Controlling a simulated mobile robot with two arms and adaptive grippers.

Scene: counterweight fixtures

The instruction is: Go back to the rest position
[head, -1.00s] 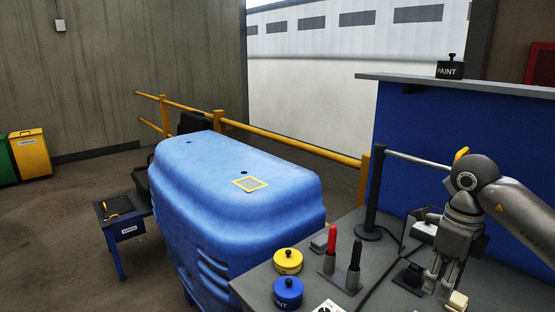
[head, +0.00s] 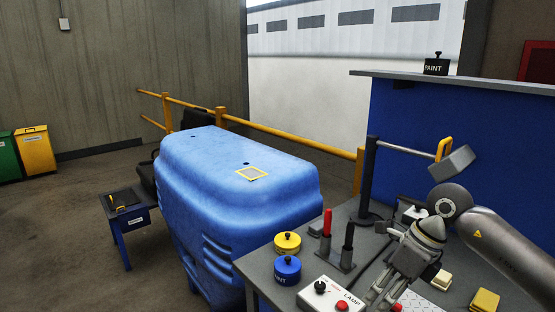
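My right arm comes in from the right, over the grey workbench (head: 257,268). My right gripper (head: 378,300) points down and to the left, tilted, at the bottom of the view beside the lamp control box (head: 326,297). Its two fingers look apart with a narrow gap, and I see nothing held between them. My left gripper is not in view. The large blue counterweight (head: 225,195) with a yellow-framed patch (head: 252,173) on top stands left of the bench, clear of the arm.
On the bench stand a yellow pot (head: 287,243), a blue paint pot (head: 287,269), red (head: 327,222) and black (head: 349,237) markers, a cream block (head: 441,280) and a yellow block (head: 485,301). A post (head: 369,180) carries a lamp head (head: 452,163). A yellow railing (head: 270,127) runs behind.

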